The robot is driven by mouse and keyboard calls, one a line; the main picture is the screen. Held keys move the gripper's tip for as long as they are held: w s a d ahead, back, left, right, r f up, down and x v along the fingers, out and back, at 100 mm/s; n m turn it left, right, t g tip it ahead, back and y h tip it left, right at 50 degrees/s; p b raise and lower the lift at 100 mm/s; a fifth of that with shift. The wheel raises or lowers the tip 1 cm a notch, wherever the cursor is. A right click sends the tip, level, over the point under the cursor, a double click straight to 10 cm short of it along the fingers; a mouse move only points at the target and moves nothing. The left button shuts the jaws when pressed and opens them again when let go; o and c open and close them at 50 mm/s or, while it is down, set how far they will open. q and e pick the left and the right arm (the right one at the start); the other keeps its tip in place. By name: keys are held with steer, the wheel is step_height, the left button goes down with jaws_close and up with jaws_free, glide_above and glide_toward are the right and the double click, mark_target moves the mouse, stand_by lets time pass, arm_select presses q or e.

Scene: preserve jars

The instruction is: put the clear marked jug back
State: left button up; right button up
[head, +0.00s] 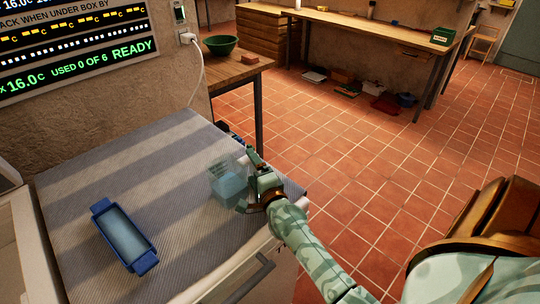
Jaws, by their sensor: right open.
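The clear jug (228,184) stands upright on the grey ribbed mat, near its right edge. It looks see-through with a pale blue tint in its lower part; its markings are too small to read. My right gripper (256,172) is at the jug's right side, with its jaws open. It overlaps the jug's edge in the picture, so I cannot tell whether the jaws touch the jug. My left gripper is not in view.
A blue tray (147,262) with end handles and pale contents sits at the mat's (150,165) lower left. A green bowl (220,45) is on a wooden table behind. A lit sign (75,45) hangs on the wall. The mat's middle is clear.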

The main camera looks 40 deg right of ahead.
steer(key=v, duration=0.4)
steer(key=b+v, duration=0.1)
steer(key=v, duration=0.4)
steer(key=d+b+v, duration=0.1)
steer(key=v, duration=0.4)
steer(key=shift+s+a+f, duration=0.1)
steer(key=shift+s+f, duration=0.15)
steer(key=shift+f, duration=0.15)
steer(key=shift+s+a+r, duration=0.1)
steer(key=shift+s+r, duration=0.1)
steer(key=shift+s, duration=0.4)
